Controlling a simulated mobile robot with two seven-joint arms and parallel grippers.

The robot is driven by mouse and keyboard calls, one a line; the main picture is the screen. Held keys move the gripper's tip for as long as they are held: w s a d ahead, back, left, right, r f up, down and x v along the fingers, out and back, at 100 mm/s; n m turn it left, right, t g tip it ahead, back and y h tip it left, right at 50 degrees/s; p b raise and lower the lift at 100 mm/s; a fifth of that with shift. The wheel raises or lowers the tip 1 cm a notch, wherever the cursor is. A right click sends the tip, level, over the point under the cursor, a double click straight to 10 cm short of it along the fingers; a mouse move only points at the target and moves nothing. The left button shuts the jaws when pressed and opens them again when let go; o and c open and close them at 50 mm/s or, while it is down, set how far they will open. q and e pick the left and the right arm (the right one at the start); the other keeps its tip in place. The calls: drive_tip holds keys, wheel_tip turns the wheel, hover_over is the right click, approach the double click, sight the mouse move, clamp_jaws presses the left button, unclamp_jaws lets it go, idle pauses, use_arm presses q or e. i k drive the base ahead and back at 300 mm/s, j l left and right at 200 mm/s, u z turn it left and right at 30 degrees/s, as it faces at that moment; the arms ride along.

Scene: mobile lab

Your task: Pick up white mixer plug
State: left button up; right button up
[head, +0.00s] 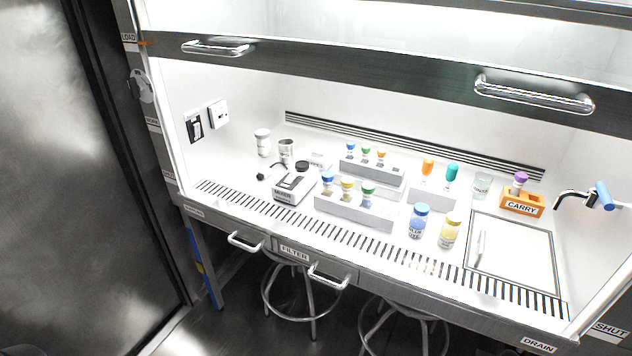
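The mixer (295,187) is a white and dark box with a label on its front, standing on the left part of the bench inside the hood. A dark cord curves from it to the left. On the left wall are a black-faced socket plate (194,126) and a white socket plate (218,114). Neither of my grippers is in view.
White and metal cups (286,150) stand behind the cord. Racks of colour-capped vials (353,214) stand right of the mixer. The raised sash (370,72) spans above the bench. Stools (302,290) stand below the front edge. The bench's left front area is clear.

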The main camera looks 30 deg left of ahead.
sight(263, 172)
drive_tip(key=j, duration=1.8)
drive_tip(key=i, duration=0.05)
